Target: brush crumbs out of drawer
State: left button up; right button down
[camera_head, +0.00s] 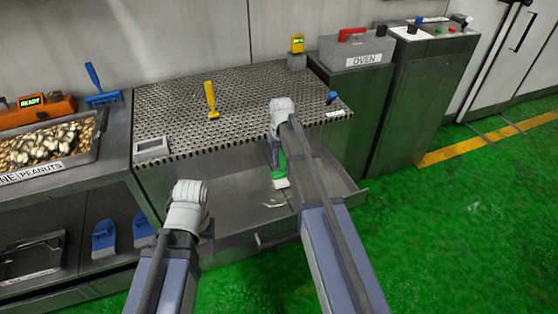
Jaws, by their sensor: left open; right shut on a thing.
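A grey metal drawer (235,205) stands pulled out below the perforated metal worktop (240,95). My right gripper (276,158) is shut on a brush (279,174) with a green body and pale bristles. It holds the brush over or in the right part of the drawer; I cannot tell whether the bristles touch the floor. A few small pale marks (272,205) lie on the drawer floor near the brush, perhaps crumbs. My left gripper (206,232) is open at the drawer's front left, its fingers mostly hidden by its wrist.
A yellow-handled tool (211,100) stands on the worktop. An oven box (356,50) and green cabinets (425,90) stand right. The green floor at right is clear.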

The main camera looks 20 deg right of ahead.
jog(key=shift+w, duration=0.75)
jog(key=shift+a, duration=0.1)
jog(key=shift+s+a, duration=0.15)
jog(key=shift+a, duration=1.35)
jog(key=shift+a+r, duration=0.1)
jog(key=shift+a, duration=1.4)
jog(key=shift+a, duration=0.1)
jog(key=shift+s+a, duration=0.1)
jog(key=shift+a, duration=1.35)
